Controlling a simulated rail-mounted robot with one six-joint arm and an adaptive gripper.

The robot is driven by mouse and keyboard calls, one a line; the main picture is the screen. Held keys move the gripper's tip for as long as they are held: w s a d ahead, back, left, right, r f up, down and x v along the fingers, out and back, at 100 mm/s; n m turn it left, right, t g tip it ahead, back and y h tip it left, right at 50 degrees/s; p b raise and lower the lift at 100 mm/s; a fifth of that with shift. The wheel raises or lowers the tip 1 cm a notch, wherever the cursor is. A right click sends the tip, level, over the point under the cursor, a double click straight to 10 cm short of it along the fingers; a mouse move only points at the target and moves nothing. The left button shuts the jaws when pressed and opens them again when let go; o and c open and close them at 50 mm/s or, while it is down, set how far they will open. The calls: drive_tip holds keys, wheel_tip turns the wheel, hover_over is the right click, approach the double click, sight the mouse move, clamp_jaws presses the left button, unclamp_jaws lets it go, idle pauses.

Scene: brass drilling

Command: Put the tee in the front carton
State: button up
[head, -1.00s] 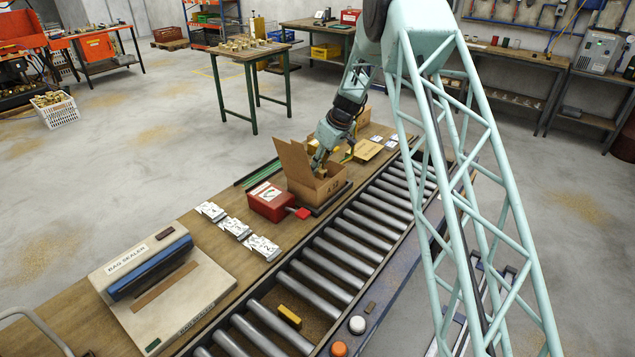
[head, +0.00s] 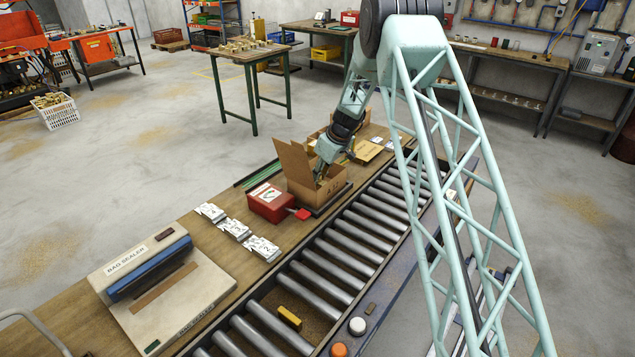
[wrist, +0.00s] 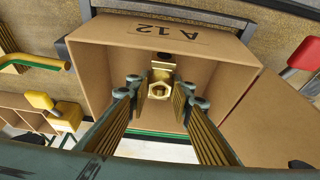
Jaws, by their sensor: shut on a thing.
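The open cardboard carton (head: 328,189) stands on the bench beside the roller conveyor, its tall flap raised on the left. In the wrist view the carton (wrist: 110,55) has "A 12" printed on its wall. The brass tee (wrist: 160,77) is between the fingertips of my gripper (wrist: 160,92), within the carton's opening as seen from the wrist. My gripper is shut on it. In the head view my gripper (head: 320,172) reaches into the carton and its fingertips are mostly hidden by the walls. Whether the tee touches the carton's floor cannot be told.
A red box (head: 270,202) stands close to the carton's left. White packets (head: 235,229) and a bag sealer (head: 160,285) lie further along the bench. A second carton (head: 314,138) is partly hidden behind my arm. Yellow-handled tools (wrist: 40,101) show left in the wrist view.

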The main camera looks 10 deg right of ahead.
drive_tip(key=shift+f, duration=0.6)
drive_tip(key=shift+f, duration=0.1)
drive_tip(key=o, duration=1.2)
drive_tip(key=shift+c, duration=0.2)
drive_tip(key=shift+s+d+r, duration=0.1)
drive_tip(key=shift+d+r, duration=0.05)
drive_tip(key=shift+r, duration=0.4)
drive_tip(key=v, duration=1.1)
